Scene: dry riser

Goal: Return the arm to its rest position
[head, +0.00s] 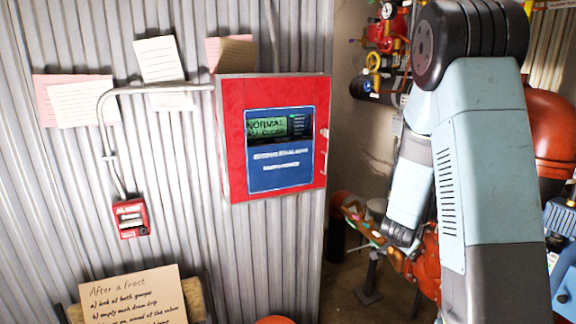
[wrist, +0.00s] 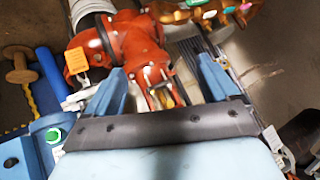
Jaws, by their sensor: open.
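My arm stands raised along the right side of the head view, its light-blue links bent at a dark elbow joint near the top. My gripper is not clearly visible in the head view. In the wrist view, the two blue fingers of my gripper (wrist: 163,88) stand wide apart with nothing held between them. Beyond them is a red pipe fitting (wrist: 118,42) with an orange tag, blurred in places. I cannot tell the exact distance between the fingers and the fitting.
A red alarm panel (head: 235,135) reading NORMAL hangs on the corrugated wall, with a red call point (head: 132,218) lower left. A handwritten card (head: 135,297) stands below. Red valves and a gauge (head: 388,10) are behind my arm. Brass valves (wrist: 225,12) show at the wrist view's top.

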